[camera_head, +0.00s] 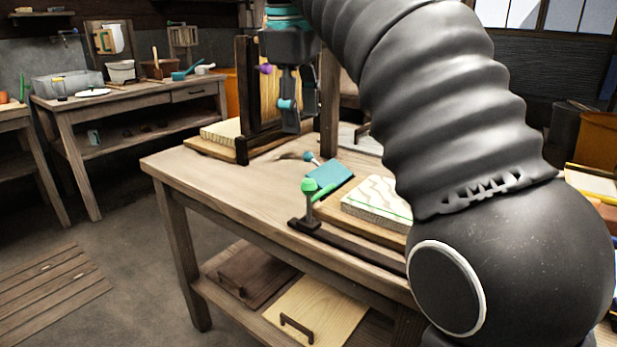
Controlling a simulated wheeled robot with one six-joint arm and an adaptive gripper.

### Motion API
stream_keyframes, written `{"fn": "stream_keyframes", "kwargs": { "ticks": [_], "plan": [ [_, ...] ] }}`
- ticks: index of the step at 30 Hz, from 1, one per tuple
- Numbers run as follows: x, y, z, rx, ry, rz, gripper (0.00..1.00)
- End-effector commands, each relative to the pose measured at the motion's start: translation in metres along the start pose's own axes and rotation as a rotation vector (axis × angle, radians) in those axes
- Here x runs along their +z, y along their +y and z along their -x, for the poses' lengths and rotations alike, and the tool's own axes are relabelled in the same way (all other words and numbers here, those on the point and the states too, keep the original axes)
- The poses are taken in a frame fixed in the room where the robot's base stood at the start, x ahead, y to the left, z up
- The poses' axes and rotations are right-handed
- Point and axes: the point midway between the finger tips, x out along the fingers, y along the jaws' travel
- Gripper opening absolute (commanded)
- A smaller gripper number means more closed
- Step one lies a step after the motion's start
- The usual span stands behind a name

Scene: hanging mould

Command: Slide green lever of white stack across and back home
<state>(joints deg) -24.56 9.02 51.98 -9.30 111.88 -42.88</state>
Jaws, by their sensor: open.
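The green lever (309,185) has a round green knob on an upright grey post, rising from a dark rail (305,226) near the front edge of the workbench. It stands at the left end of the white stack (378,200), a pale slab with green lines on a wooden board. My arm hides the right part of that stack. My gripper (289,125) points down beside a dark wooden frame, behind and above the green lever and apart from it. It is open, and I see nothing held in it.
A purple knob (265,69) shows just left of my gripper, near the dark upright frame (243,100). A blue-knobbed lever (308,157) and blue slab (331,175) lie behind the green lever. Another pale slab (220,131) sits at the back left. The bench's left front (195,170) is bare.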

Motion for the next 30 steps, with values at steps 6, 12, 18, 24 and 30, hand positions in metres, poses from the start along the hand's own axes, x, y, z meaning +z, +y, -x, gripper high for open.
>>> {"fn": "stream_keyframes", "kwargs": {
  "ticks": [6,12,18,24,30],
  "plan": [
    [0.001,-0.001,-0.023,0.0,0.0,-0.001,0.57],
    [0.002,-0.001,-0.053,-0.001,0.0,-0.002,0.57],
    [0.001,-0.001,-0.09,-0.001,0.0,-0.003,0.57],
    [0.001,-0.001,-0.118,0.0,0.001,-0.002,0.57],
    [0.001,0.0,-0.132,0.0,0.002,-0.003,0.57]
  ]
}}
